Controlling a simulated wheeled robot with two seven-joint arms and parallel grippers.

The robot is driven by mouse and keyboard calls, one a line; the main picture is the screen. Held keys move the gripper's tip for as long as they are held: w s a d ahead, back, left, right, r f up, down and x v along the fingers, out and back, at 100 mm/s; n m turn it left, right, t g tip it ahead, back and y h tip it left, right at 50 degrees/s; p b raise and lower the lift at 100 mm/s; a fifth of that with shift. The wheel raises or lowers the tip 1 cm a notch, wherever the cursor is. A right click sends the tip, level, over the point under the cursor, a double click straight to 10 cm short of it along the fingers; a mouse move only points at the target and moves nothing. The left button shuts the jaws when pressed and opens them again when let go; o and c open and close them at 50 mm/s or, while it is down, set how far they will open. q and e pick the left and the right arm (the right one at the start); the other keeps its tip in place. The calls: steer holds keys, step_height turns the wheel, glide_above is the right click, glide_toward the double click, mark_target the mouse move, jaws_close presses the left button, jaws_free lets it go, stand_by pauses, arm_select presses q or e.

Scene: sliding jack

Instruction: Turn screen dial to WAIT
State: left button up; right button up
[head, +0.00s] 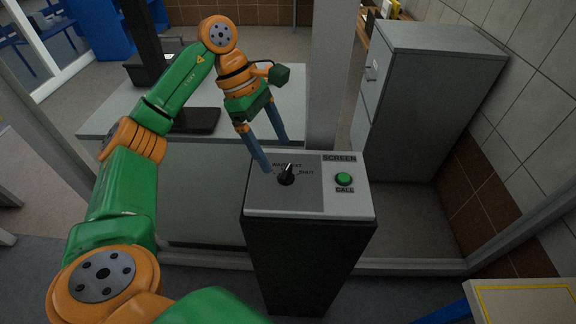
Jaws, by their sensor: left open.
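The black screen dial (286,177) sits on the grey left half of the control box top (310,200). Its pointer tips up and slightly right, toward the back of the panel. Small labels ring it; one at its right seems to read WAIT, but the print is too small to be sure. A green CALL button (344,179) is on the right half, under the word SCREEN. My left gripper (276,156) is open, its two blue fingers pointing down just behind and left of the dial. I cannot tell whether a finger touches it. My right gripper is not in view.
A grey table (290,100) stands behind the box, with a black monitor stand (195,121) on it. A grey cabinet (425,100) stands at the right by the tiled wall. A pale post rises behind the box. A yellow-edged board (525,305) is at lower right.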

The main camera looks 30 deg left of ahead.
mark_target(285, 171)
arm_select(q)
steer(key=x, duration=0.4)
steer(key=shift+w+d+f+p, duration=0.1)
steer(key=shift+d+f+p, duration=0.1)
steer(key=shift+f+p, duration=0.15)
steer(key=shift+w+d+f, duration=0.1)
steer(key=shift+w+f, duration=0.05)
steer(key=shift+f, duration=0.2)
steer(key=shift+c, duration=0.6)
steer(key=c, duration=1.2)
steer(key=shift+c, duration=0.2)
